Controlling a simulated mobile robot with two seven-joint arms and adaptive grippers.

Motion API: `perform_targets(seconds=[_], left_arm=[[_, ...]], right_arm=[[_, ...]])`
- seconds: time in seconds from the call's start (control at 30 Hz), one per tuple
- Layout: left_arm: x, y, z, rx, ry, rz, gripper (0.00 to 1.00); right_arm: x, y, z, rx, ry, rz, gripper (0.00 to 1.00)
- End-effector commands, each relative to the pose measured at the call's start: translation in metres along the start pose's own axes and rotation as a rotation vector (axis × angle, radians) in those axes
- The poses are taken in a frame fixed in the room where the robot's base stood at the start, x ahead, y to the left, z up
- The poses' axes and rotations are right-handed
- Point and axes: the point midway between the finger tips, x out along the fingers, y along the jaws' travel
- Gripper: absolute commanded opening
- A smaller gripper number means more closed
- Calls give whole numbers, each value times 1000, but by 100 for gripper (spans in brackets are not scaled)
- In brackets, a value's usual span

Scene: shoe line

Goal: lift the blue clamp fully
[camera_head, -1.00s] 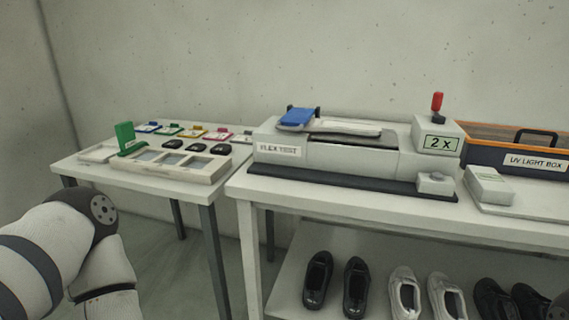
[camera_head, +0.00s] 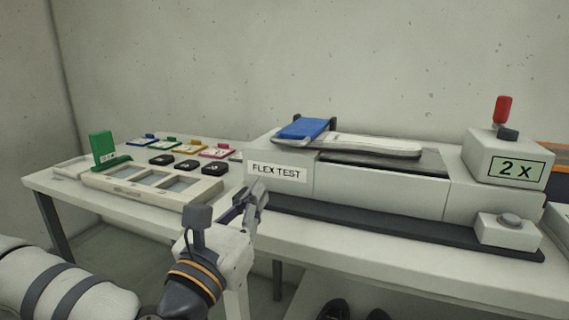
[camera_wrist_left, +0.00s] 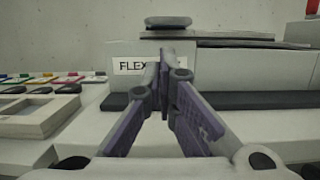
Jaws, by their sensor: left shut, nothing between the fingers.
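The blue clamp (camera_head: 303,129) lies flat on the left end of the flex test machine (camera_head: 370,184), over one end of a pale sole-shaped piece (camera_head: 372,145). Dark brackets stand at its sides. My left gripper (camera_head: 258,190) is shut and empty in front of the machine's left end, below the clamp and apart from it. In the left wrist view the closed fingertips (camera_wrist_left: 164,56) point at the machine's front, over the FLEX TEST label (camera_wrist_left: 133,66). The clamp's blue top does not show there. My right gripper is not in view.
The red-knobbed lever (camera_head: 502,110) stands on the 2 X box (camera_head: 508,160) at the right. A button box (camera_head: 506,232) sits before it. On the left table are a compartment tray (camera_head: 150,190), a green upright block (camera_head: 102,148), and several coloured tags and black pieces.

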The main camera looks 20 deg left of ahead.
Motion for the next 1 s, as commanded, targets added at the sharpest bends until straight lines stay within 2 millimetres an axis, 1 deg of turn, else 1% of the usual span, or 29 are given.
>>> perform_targets(seconds=[0.17,0.27,0.5,0.6,0.7,0.83,1.0], left_arm=[[2,-1,0,2,2,-1,0],[11,-1,0,4,0,-1,0],[60,-1,1,5,-1,-1,0],[78,-1,1,4,0,-1,0],[90,-1,0,5,1,-2,0],[99,-1,-1,4,3,-2,0],[100,-1,-2,3,4,-3,0]], right_arm=[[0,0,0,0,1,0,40],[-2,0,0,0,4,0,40],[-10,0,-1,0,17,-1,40],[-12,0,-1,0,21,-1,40],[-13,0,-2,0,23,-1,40],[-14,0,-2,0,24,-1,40],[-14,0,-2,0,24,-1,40]])
